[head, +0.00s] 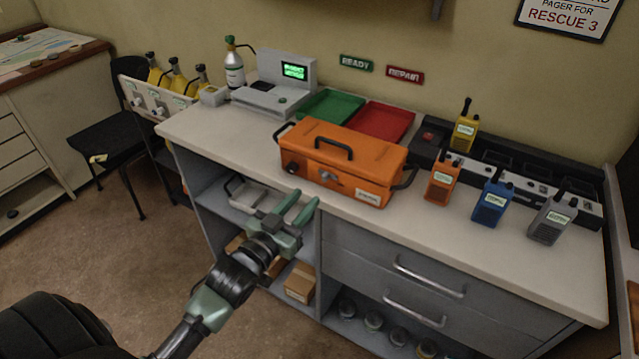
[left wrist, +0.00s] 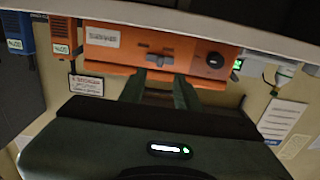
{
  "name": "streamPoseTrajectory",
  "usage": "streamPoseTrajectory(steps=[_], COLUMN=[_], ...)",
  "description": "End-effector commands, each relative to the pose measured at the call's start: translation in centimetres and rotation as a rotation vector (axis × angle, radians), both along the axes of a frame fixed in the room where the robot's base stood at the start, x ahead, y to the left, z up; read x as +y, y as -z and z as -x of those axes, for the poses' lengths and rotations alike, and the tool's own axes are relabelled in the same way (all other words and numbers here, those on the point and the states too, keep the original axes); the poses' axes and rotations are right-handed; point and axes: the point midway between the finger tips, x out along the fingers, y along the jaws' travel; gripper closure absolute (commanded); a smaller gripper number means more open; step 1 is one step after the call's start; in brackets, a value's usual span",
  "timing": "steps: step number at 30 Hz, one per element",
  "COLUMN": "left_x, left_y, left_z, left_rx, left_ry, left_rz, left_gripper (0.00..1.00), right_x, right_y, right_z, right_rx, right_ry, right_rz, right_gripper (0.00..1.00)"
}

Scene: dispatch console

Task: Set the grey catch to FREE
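The orange case (head: 345,150) stands on the counter. The grey catch (head: 328,176) is on its front face, between a round black knob and a white label. The catch also shows in the left wrist view (left wrist: 157,60), where it looks like a short lever lying crosswise. Any FREE marking is too small to read. My left gripper (head: 304,204) is in front of and below the case, off the counter's front edge. Its two fingers are apart with nothing between them, and in the wrist view they point toward the catch without touching it. My right gripper is not in view.
Red (head: 380,121) and green (head: 327,106) trays lie behind the case. Orange (head: 441,180), blue (head: 492,202) and grey (head: 552,218) radios stand to its right. A grey console (head: 275,88) stands behind left. A counter strip in front of the case is clear.

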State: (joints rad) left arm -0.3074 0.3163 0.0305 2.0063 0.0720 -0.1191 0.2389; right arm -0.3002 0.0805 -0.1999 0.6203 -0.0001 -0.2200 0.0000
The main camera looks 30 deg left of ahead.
Motion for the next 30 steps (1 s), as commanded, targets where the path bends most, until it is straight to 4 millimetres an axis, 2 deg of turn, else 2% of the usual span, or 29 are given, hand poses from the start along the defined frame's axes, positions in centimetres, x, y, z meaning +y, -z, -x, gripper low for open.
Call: streamPoseTrajectory(steps=[13,18,25,26,29,30], left_x=[-0.5,-0.7,-0.7,-0.7,-0.7,-0.7], left_y=[-0.2,0.0,0.0,0.0,0.0,0.0], left_z=[-6.4,-7.4,-7.5,-7.5,-7.4,-7.4], left_rx=[-0.001,0.000,0.001,0.001,0.001,0.001], left_ry=[0.000,0.001,0.001,0.001,0.001,0.001], left_rz=[0.001,0.001,0.000,0.000,0.000,0.000], left_gripper=[0.67,0.67,0.67,0.70,0.98,1.00], right_x=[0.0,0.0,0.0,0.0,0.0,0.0], right_y=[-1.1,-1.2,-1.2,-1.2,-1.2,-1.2], right_z=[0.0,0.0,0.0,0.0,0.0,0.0], right_rx=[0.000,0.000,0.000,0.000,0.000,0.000], right_ry=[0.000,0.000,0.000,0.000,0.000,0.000], right_rz=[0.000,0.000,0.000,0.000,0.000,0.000], right_gripper=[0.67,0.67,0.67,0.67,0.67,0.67])
